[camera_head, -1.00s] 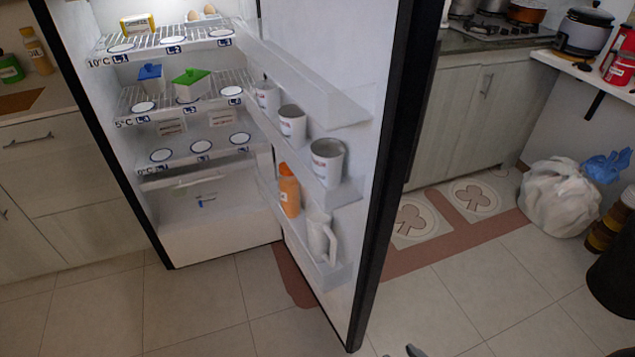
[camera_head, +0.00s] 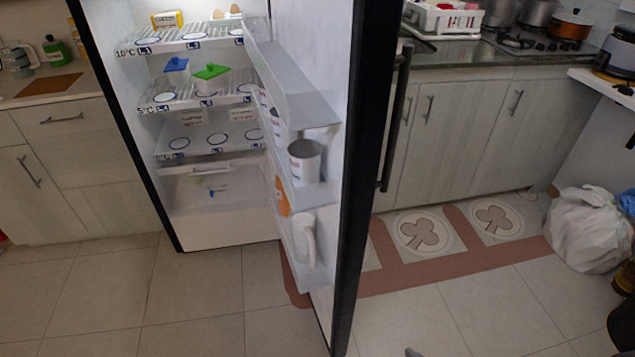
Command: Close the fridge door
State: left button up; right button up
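The fridge door (camera_head: 352,170) stands wide open toward me, with its black edge facing me. A dark vertical handle (camera_head: 395,120) shows on its outer side, at the right. The fridge (camera_head: 215,228) is open behind the door, with its lit shelves in view. The door's racks hold white cups (camera_head: 305,163), an orange bottle (camera_head: 283,197) and a white jug (camera_head: 304,238). Neither gripper can be made out. Only a small dark piece (camera_head: 412,352) shows at the bottom edge, and I cannot tell what it is.
Counter cabinets (camera_head: 470,140) with a stove (camera_head: 540,42) stand right of the door. A white bag (camera_head: 588,228) lies on the floor at the far right. Floor mats (camera_head: 420,232) lie by the cabinets. The tiled floor (camera_head: 190,305) in front is clear.

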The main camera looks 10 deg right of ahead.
aim_at(327, 67)
jog(key=l+u, duration=0.3)
jog(key=l, duration=0.45)
jog(key=i+l+u, duration=0.15)
jog(key=l, duration=0.45)
jog(key=l+u, duration=0.1)
jog(key=l, duration=0.5)
